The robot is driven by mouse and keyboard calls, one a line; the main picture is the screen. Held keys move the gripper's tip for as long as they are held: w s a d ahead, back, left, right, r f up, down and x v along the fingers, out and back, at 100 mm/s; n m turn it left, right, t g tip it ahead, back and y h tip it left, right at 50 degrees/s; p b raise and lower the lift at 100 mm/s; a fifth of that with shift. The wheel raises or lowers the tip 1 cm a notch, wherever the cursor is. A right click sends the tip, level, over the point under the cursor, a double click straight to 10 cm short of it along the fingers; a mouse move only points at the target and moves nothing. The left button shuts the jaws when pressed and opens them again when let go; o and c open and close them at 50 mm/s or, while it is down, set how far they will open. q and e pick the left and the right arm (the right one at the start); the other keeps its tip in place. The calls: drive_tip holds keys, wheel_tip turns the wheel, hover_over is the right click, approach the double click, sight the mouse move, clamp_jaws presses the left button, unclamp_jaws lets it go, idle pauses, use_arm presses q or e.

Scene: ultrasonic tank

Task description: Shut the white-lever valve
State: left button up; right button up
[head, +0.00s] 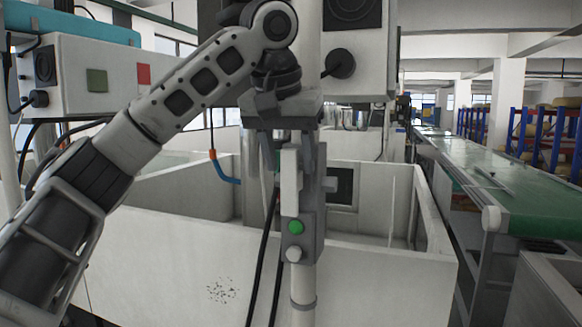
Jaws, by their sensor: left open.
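My left gripper (288,165) points downward in the middle of the head view, at the end of my left arm that comes in from the left. It is open. A white upright bar (290,183), which may be the white lever, shows right at its fingers. I cannot tell whether the fingers touch it. Below it is a grey box (298,236) with a green button and a white button, on a pale vertical pipe (303,285). The valve body cannot be made out clearly behind my gripper. My right gripper is not in view.
A large white-walled tank (180,255) stands behind and around the post. Dark cables (262,262) hang just left of the pipe. A conveyor with a green belt (530,195) runs along the right. A white cabinet (115,75) stands at the upper left.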

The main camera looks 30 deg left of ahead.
use_arm(q)
drive_tip(key=shift+x, duration=1.05)
drive_tip(key=c, duration=1)
